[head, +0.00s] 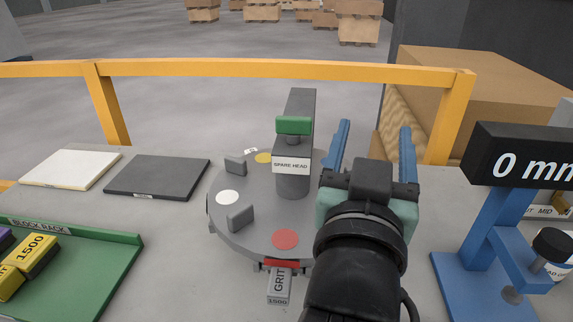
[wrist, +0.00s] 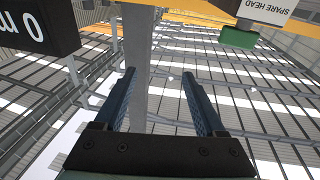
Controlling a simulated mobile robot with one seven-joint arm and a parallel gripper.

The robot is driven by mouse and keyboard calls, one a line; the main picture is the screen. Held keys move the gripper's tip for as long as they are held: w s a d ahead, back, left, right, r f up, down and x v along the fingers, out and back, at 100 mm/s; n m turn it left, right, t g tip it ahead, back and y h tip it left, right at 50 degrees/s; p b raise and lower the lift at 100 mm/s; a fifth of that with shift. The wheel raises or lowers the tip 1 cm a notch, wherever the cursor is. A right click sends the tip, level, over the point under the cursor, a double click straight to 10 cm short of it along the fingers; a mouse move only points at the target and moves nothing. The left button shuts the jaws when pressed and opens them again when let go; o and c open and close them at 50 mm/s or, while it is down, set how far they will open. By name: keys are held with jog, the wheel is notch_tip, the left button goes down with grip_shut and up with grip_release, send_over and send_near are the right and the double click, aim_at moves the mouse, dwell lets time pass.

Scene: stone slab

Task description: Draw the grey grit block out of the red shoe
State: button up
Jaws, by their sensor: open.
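The grey grit block (head: 279,287), with a GRIT label, sits at the front edge of the round grey turntable, below the red shoe (head: 282,263). Its upper end meets the shoe; how deep it sits inside is hidden. A red dot (head: 285,239) marks the turntable just behind the shoe. My gripper (head: 373,140) is open and empty, right of the turntable and the shoe, its blue fingers pointing up and away. In the wrist view the open fingers (wrist: 160,82) have nothing between them; neither block nor shoe shows there.
The SPARE HEAD post (head: 292,165) stands on the turntable (head: 245,205), left of my gripper. A blue gauge stand (head: 485,240) with a black display reading 0 mm is at the right. A green block rack (head: 110,265) is at the left, behind it white (head: 70,168) and dark (head: 157,177) slabs.

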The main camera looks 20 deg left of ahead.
jog(key=a+g+p, duration=0.2)
jog(key=g+p, duration=0.2)
jog(key=p, duration=0.4)
jog(key=n+g+p, duration=0.2)
jog(key=g+p, duration=0.9)
jog(key=p, duration=1.4)
send_near(278, 293)
jog(key=shift+h, duration=0.4)
jog(key=x, duration=0.9)
jog(key=shift+a+p, duration=0.3)
jog(key=shift+a, duration=0.05)
grip_shut()
